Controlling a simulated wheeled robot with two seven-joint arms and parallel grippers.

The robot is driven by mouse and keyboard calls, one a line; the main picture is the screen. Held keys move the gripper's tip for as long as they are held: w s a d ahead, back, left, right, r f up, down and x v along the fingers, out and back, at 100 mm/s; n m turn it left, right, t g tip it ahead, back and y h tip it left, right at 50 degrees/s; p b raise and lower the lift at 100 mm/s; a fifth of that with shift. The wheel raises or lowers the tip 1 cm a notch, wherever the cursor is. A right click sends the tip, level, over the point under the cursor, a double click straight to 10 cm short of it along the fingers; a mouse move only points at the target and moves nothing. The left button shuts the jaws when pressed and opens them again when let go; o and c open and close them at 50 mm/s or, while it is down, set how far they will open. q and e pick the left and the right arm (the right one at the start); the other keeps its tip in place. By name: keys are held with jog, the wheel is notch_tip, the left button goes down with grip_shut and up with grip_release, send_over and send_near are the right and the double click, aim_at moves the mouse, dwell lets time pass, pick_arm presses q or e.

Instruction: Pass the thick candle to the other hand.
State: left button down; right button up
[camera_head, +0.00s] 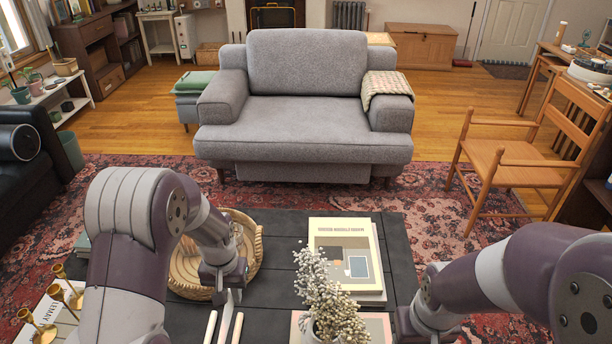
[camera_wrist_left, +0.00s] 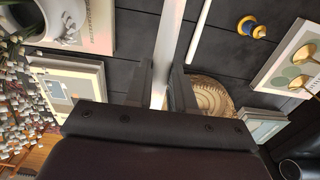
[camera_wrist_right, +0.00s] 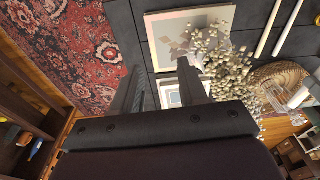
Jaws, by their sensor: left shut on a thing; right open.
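The thick candle is a white, smooth stick. In the left wrist view the thick candle (camera_wrist_left: 172,40) runs between the two fingers of my left gripper (camera_wrist_left: 163,70), which is shut on it. In the head view the thick candle (camera_head: 226,306) shows just below my left gripper (camera_head: 224,282), over the dark table. My right gripper (camera_wrist_right: 159,66) is open and empty in the right wrist view, above the table's right part. In the head view the right arm's hand is at the lower right edge, its fingers hidden. The two grippers are well apart.
Two thin candles (camera_wrist_right: 268,27) lie on the dark table (camera_head: 285,235). A woven tray (camera_head: 253,262), stacked books (camera_head: 342,240) and a vase of dried flowers (camera_head: 332,290) stand there; the flowers lie between my grippers. Brass candle holders (camera_head: 65,295) are at left.

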pick_arm(q)
notch_tip(320, 180, up, 10)
jog(key=a+p, duration=0.1)
jog(key=p, duration=1.3)
jog(key=shift+s+a+f+p, duration=0.2)
jog(key=shift+s+f+p, duration=0.05)
jog(key=shift+s+p, duration=0.1)
